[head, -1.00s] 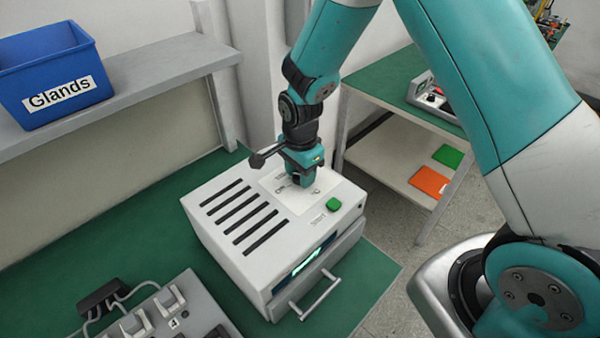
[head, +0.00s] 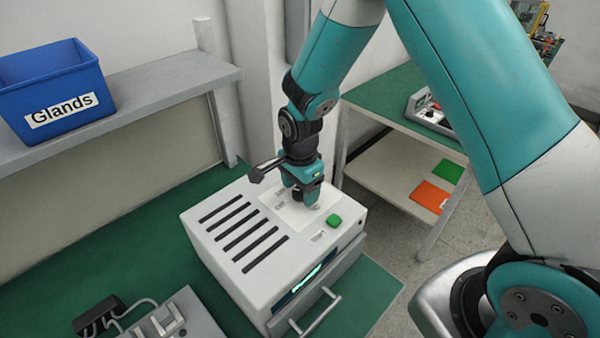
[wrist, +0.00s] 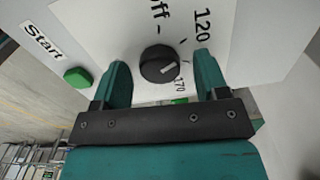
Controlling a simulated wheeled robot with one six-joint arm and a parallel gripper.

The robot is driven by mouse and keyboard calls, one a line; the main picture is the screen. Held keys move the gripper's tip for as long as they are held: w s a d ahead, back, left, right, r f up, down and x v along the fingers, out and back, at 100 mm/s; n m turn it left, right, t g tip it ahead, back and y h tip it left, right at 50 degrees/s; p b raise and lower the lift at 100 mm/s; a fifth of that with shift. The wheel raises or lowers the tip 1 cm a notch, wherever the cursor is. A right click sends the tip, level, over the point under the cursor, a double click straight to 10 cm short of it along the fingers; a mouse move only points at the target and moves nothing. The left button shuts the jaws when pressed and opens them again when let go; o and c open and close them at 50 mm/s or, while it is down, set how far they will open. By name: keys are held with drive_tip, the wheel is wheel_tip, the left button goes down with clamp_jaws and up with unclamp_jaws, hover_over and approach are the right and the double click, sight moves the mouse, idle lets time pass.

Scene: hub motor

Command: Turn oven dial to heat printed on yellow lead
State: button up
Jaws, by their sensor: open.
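The oven is a white box (head: 205,243) with several dark slots, a green button (head: 334,220) and a lit display (head: 308,278) on its front. Its black dial (wrist: 160,64) shows in the wrist view, beside the printed marks Off, 120 and 170. The pale pointer line on the dial points to the right, towards the side with 120 and 170. My gripper (wrist: 161,76) is open, with one finger on each side of the dial and visible gaps. In the head view my gripper (head: 305,195) is over the oven's top panel and hides the dial. I see no yellow lead.
A blue bin labelled Glands (head: 50,85) stands on a grey shelf (head: 165,95) at the left. A grey device with cables (head: 175,318) is at the front left. A side bench (head: 400,97) stands behind right, with green and orange pieces on its lower shelf.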

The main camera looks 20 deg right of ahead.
sight(301, 191)
wheel_tip(301, 191, up, 17)
drive_tip(key=b, duration=0.3)
drive_tip(key=shift+r, duration=0.15)
drive_tip(key=s+a+r+n+y, duration=0.1)
drive_tip(key=s+a+n+y, duration=0.1)
drive_tip(key=s+n, duration=0.9)
drive_tip(key=s+a+r+n+y+b, duration=0.1)
drive_tip(key=s+a+n+y, duration=0.1)
drive_tip(key=s+n, duration=0.8)
drive_tip(key=shift+s+a+r+n, duration=0.35)
drive_tip(key=shift+s+r+n, duration=0.05)
drive_tip(key=shift+s, duration=0.7)
